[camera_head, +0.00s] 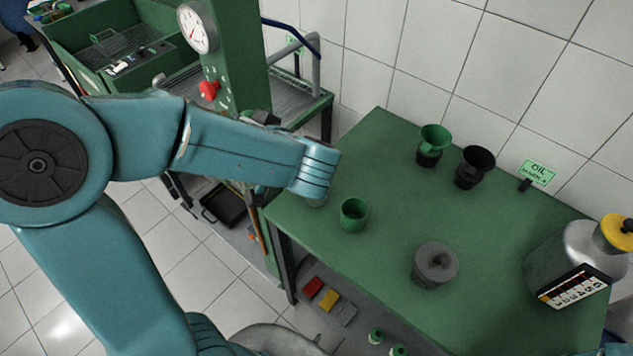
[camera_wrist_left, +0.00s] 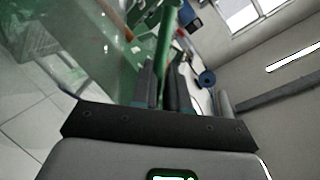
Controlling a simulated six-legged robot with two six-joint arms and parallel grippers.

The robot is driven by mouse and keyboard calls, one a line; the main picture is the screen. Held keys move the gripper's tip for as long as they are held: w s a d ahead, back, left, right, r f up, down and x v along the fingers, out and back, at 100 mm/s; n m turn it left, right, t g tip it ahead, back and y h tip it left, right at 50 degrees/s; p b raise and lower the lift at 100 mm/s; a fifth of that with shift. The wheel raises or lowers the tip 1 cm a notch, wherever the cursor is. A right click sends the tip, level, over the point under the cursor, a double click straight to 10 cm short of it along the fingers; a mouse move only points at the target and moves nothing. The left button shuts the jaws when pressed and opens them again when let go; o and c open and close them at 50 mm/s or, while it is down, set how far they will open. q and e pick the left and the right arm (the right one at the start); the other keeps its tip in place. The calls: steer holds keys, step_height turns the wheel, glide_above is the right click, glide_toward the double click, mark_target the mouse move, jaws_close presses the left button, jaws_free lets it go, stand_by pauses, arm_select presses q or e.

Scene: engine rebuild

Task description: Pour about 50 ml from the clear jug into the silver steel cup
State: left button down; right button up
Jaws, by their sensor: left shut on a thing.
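My left arm reaches in from the left in the head view and its wrist end is above the left edge of the green bench. Its fingers are hidden there. In the left wrist view my left gripper (camera_wrist_left: 167,78) has its dark fingers close together on a green, handle-like bar (camera_wrist_left: 167,35). A see-through body (camera_wrist_left: 85,45), which looks like the clear jug, fills the upper left beside the fingers. In the head view a small grey patch (camera_head: 318,201) shows under my wrist; it may be the silver steel cup, mostly hidden. My right gripper is not in view.
The bench's middle is clear. A tiled wall stands behind.

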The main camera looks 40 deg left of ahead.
arm_select(q)
steer(key=shift+w+d+r+m, duration=0.1)
steer(key=shift+w+r+m, duration=0.05)
steer(key=shift+w+m, duration=0.15)
steer(key=shift+w+d+f+b, duration=0.15)
steer(key=shift+w+f+b, duration=0.15)
steer(key=shift+b, duration=0.2)
steer(key=shift+w+d+f+m+g+y+b, duration=0.25)
steer(key=shift+w+f+m+g+y+b, duration=0.15)
steer(key=shift+w+m+g+b, duration=0.15)
steer(key=shift+w+d+r+m, duration=0.1)
steer(key=shift+r+m, duration=0.1)
steer(key=shift+m, duration=0.05)
steer(key=shift+w+d+y, duration=0.15)
steer(key=shift+w+y, duration=0.15)
steer(key=shift+w, duration=0.05)
steer(key=shift+w+d+m, duration=0.1)
steer(key=shift+w+m, duration=0.05)
steer(key=shift+m, duration=0.25)
steer(key=shift+w+d+f+m+p, duration=0.15)
steer(key=shift+w+m+p, duration=0.2)
steer(key=shift+w, duration=0.2)
